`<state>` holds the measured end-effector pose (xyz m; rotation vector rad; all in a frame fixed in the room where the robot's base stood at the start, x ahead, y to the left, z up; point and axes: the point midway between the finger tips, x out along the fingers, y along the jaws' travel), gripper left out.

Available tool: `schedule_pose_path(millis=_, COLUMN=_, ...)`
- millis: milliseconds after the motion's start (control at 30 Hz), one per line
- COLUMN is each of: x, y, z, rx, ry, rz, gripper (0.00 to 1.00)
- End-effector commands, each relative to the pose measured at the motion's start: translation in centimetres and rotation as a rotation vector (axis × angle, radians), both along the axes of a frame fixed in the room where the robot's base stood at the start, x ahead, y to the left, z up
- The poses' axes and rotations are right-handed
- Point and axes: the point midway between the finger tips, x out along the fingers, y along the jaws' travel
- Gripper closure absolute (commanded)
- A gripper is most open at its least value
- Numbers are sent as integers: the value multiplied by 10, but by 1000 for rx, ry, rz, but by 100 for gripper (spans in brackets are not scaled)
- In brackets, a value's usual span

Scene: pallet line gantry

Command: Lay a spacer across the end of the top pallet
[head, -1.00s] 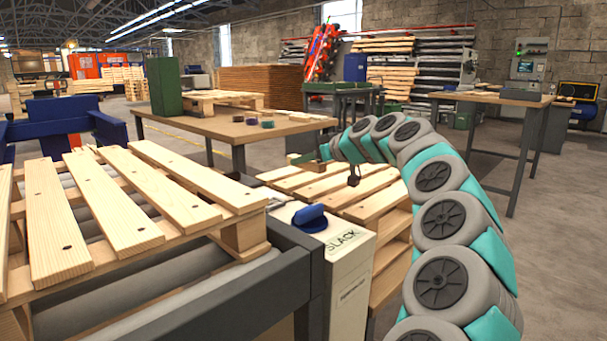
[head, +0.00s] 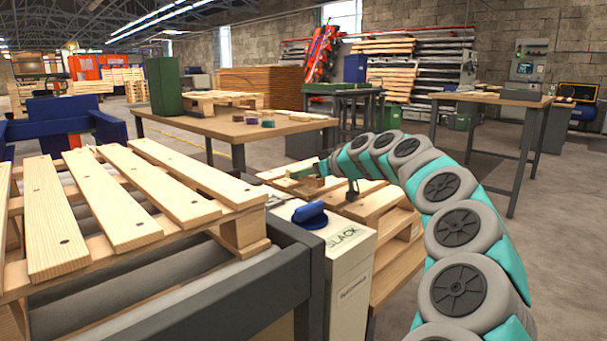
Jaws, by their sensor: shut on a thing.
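My arm arches over from the right, and my gripper (head: 322,169) is at its far end, low over the pallet stack behind the white box. It is small in view and partly hidden by my arm. A small dark part (head: 352,191) hangs below my arm there.
A slatted pallet (head: 130,205) lies on the grey roller conveyor (head: 275,285) at left. The white box (head: 348,285) with a blue knob (head: 309,215) stands between conveyor and stack. A table (head: 210,126) with small blocks is behind.

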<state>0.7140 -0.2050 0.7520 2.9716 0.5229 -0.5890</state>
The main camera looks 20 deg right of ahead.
Motion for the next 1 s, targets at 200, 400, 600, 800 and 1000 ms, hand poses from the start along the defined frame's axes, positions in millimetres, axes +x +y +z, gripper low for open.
schedule_pose_path(millis=200, x=0, y=0, z=-6, rx=0, ry=0, rz=0, gripper=100)
schedule_pose_path(millis=400, x=0, y=0, z=-5, rx=0, ry=0, rz=0, gripper=53)
schedule_pose_path(millis=600, x=0, y=0, z=-5, rx=0, ry=0, rz=0, gripper=34)
schedule_pose_path(millis=800, x=0, y=0, z=-5, rx=0, ry=0, rz=0, gripper=34)
schedule_pose_path(millis=1000, x=0, y=0, z=7, rx=0, ry=0, rz=0, gripper=34)
